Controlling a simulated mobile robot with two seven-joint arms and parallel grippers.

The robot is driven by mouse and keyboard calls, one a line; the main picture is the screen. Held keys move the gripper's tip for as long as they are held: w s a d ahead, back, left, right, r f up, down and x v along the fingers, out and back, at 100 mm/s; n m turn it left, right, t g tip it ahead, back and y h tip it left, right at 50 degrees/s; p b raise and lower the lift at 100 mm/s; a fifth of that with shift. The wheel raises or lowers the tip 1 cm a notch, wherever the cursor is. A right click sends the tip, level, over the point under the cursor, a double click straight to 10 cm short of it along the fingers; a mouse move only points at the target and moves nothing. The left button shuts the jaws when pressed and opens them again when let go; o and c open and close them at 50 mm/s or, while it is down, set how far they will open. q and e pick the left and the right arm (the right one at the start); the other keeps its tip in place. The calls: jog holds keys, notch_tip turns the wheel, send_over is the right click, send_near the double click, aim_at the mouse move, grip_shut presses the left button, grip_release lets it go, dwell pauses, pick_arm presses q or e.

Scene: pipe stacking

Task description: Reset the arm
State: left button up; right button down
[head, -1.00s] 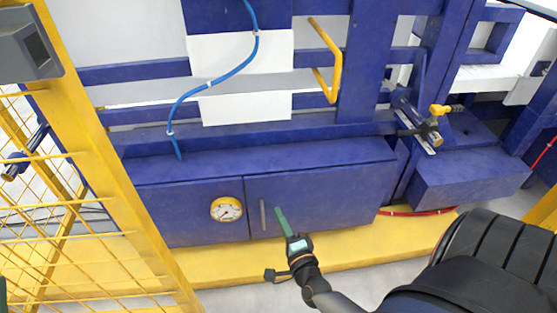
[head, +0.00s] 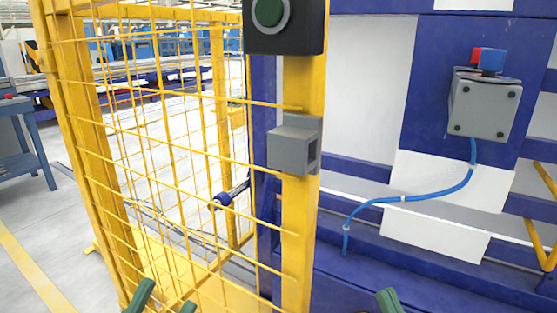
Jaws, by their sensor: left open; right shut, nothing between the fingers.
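My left gripper (head: 164,302) shows at the bottom edge of the head view, left of centre. Its two green fingertips stand apart with nothing between them, in front of the yellow mesh fence. My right gripper (head: 389,301) shows at the bottom edge, right of centre, in front of the blue machine. Only its green fingertips show, close together, and it holds nothing. The rest of both grippers and both arms is below the picture.
A yellow mesh fence (head: 160,150) and its post (head: 298,215) stand ahead on the left, with a grey bracket (head: 293,145) on the post. A blue machine frame (head: 420,250) fills the right, with a grey button box (head: 483,108) and blue hose. Floor is open at far left.

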jog(key=s+a+r+n+g+y, duration=0.2)
jog(key=s+a+r+n+y, duration=0.1)
jog(key=s+r+n+y, duration=0.45)
pick_arm(q)
jog(key=w+a+f+n+g+y+p, duration=0.3)
jog(key=w+n+y+p, duration=0.55)
jog(key=p, duration=0.85)
pick_arm(e)
jog(key=w+d+f+m+g+h, duration=0.2)
jog(key=w+f+m+g+h, duration=0.3)
jog(key=w+h, duration=0.5)
pick_arm(q)
jog(key=s+a+f+n+g+y+p, duration=0.1)
jog(key=s+f+g+y+p, duration=0.3)
jog(key=s+f+g+p, duration=0.5)
notch_tip(320, 180, down, 2)
jog(key=s+p, duration=0.1)
jog(key=p, duration=0.6)
jog(key=shift+s+a+g+y, duration=0.35)
jog(key=shift+s+g, duration=0.05)
pick_arm(e)
jog(key=s+d+f+m+g+h, duration=0.2)
jog(key=s+f+m+g+h, duration=0.2)
jog(key=s+f+g, duration=0.3)
jog(key=s+f+h, duration=0.1)
jog(key=s+f, duration=0.1)
jog(key=s, duration=0.1)
jog(key=shift+s+d+f, duration=0.15)
jog(key=shift+d+f, duration=0.05)
jog(key=shift+f, duration=0.15)
